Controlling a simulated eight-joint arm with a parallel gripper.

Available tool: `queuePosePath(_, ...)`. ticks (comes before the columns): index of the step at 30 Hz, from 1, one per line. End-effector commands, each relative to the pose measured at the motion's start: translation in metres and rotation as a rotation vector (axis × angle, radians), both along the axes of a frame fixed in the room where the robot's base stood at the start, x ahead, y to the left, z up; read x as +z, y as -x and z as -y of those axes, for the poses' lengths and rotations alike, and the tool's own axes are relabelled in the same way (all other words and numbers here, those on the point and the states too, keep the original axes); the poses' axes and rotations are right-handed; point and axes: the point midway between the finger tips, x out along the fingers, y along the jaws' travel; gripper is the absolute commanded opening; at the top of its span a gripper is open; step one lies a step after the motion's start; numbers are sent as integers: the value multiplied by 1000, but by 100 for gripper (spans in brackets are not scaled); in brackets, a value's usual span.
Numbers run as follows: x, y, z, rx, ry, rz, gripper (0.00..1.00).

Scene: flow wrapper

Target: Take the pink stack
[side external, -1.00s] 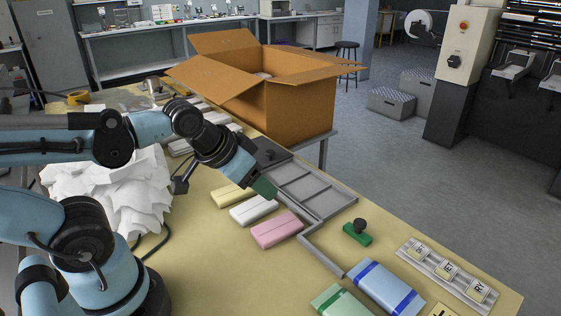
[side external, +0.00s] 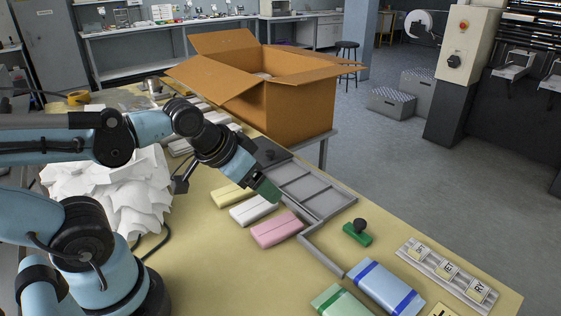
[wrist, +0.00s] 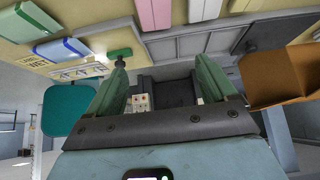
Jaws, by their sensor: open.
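The pink stack (side external: 277,230) lies flat on the yellow-topped table, in front of a white stack (side external: 253,209) and a yellow stack (side external: 233,195). It also shows at the top of the wrist view (wrist: 154,14), cut off by the edge. My gripper (side external: 267,190) is above the table, behind the pink stack and near the white stack's far end, not touching the pink stack. In the wrist view its green fingers (wrist: 161,62) are apart with nothing between them.
A grey compartment tray (side external: 322,207) lies right of the stacks, with a green stamp (side external: 358,233) beyond. Blue (side external: 392,292) and green (side external: 338,303) packs lie in front. A big open cardboard box (side external: 300,112) stands behind. Crumpled white sheets (side external: 110,195) are at left.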

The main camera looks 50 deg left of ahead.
Motion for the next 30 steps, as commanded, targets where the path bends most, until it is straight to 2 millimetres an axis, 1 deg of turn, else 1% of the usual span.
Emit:
queuePosePath(10, 0, 0, 0, -1, -1, -4, 94)
queuePosePath(14, 2, -4, 0, -5, -5, -49, 94)
queuePosePath(22, 2, -25, -3, -36, -22, -288, 94)
queuePosePath(30, -8, -45, -5, -72, -28, -525, 94)
